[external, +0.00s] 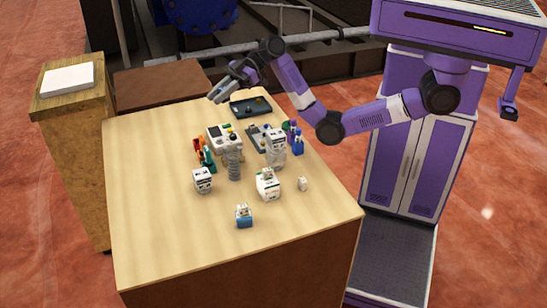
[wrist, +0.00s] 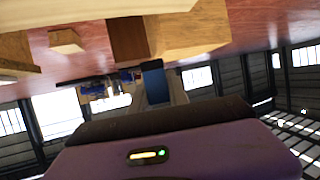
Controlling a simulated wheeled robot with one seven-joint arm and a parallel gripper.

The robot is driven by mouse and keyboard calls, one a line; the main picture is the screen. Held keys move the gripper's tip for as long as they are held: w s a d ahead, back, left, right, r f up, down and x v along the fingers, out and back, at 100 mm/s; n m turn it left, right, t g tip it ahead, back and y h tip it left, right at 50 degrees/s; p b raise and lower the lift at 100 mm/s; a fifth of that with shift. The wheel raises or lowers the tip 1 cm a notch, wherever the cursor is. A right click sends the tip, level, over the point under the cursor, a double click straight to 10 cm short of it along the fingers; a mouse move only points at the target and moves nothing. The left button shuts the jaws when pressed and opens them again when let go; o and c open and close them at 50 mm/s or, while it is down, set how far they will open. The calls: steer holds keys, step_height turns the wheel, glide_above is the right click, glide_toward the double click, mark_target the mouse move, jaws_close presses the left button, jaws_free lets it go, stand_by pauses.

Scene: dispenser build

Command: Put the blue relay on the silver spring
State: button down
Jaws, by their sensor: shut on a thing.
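My gripper (external: 217,96) is raised above the far left part of the table in the external view. In the wrist view it is shut on a dark blue block (wrist: 153,82), which appears to be the blue relay. The block is too small to make out in the external view. A silver spring (external: 234,165) stands upright near the middle of the table, below and in front of my gripper. My gripper is apart from both.
Around the springs stand a white device (external: 217,136), white blocks (external: 202,180) (external: 267,185), a blue-based piece (external: 244,217), and blue and purple parts (external: 297,142). The table's (external: 145,195) left and front are clear.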

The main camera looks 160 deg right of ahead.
mark_target(230, 161)
steer(key=shift+a+r+n+t+y, duration=0.1)
steer(key=shift+r+n+t+y, duration=0.25)
steer(key=shift+n+y, duration=0.4)
steer(key=w+a+f+n+y+p, duration=0.1)
steer(key=f+y, duration=0.1)
steer(key=f, duration=0.8)
steer(key=a+f+n+y+p, duration=0.1)
steer(key=a+f+n+y, duration=0.1)
steer(key=f, duration=0.9)
steer(key=shift+w+p, duration=0.4)
steer(key=shift+a+n+t, duration=0.1)
steer(key=shift+n+t, duration=0.15)
steer(key=shift+f, duration=0.1)
steer(key=c, duration=1.3)
jaws_free()
steer(key=shift+o, duration=0.2)
steer(key=shift+r, duration=0.2)
